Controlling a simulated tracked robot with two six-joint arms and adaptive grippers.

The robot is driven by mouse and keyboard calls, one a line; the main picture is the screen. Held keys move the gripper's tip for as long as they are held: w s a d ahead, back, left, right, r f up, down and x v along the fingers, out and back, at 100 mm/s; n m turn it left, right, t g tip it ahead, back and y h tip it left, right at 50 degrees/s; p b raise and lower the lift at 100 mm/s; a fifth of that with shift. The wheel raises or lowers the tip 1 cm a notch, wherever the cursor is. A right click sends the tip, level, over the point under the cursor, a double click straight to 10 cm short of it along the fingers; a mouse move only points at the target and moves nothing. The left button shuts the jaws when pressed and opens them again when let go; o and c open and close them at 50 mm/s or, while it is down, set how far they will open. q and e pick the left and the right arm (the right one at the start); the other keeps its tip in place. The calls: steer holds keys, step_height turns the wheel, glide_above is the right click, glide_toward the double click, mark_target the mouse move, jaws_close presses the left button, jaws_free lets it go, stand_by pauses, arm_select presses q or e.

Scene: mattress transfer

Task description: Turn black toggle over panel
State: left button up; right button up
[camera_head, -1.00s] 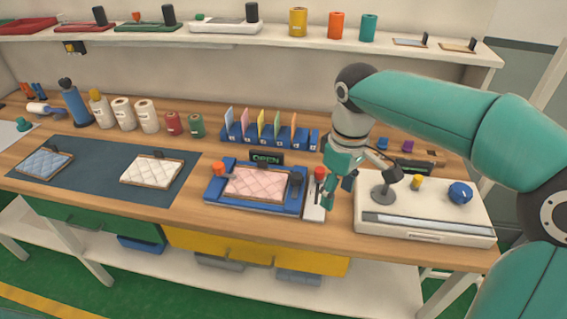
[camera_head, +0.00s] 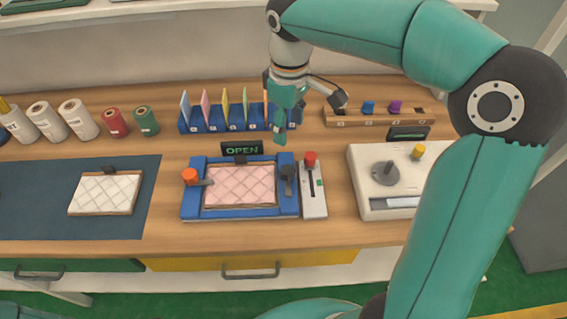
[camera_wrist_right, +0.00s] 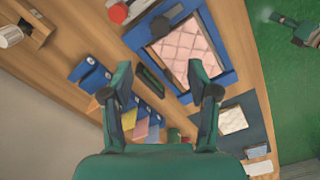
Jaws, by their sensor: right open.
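The black toggle (camera_head: 288,175) sits on the right rim of the blue frame (camera_head: 189,208). Its arm points along the rim toward the front, beside the pink quilted panel (camera_head: 240,186). The panel lies in the frame. An orange toggle (camera_head: 190,176) on the left rim has its arm over the panel's left edge. My right gripper (camera_head: 279,136) is open and empty, behind and above the black toggle, apart from it. In the right wrist view its spread fingers (camera_wrist_right: 168,88) have nothing between them, and the black toggle (camera_wrist_right: 161,26) is beyond them. My left gripper does not show.
A sign (camera_head: 242,149) reading OPEN stands behind the frame. A red-knobbed slider unit (camera_head: 313,203) is close on the right, then a white console (camera_head: 362,206). A rack (camera_head: 190,124) of coloured cards stands behind. A white quilted panel (camera_head: 106,192) lies on a dark mat (camera_head: 30,205).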

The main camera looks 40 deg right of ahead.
mark_target(286, 169)
step_height(286, 169, down, 15)
steer(key=shift+r, duration=0.1)
stand_by(0.4)
steer(key=shift+w, duration=0.1)
jaws_close()
steer(key=m+b, duration=0.2)
steer(key=m, duration=0.2)
steer(key=shift+b, duration=0.35)
steer(key=m+b, duration=0.2)
steer(key=m, duration=0.2)
steer(key=shift+m, duration=0.4)
steer(key=m+b, duration=0.2)
steer(key=m, duration=0.2)
steer(key=m+b, duration=0.1)
steer(key=m, duration=0.4)
steer(key=shift+w+r, duration=0.1)
steer(key=shift+r, duration=0.05)
steer(key=shift+a, duration=0.1)
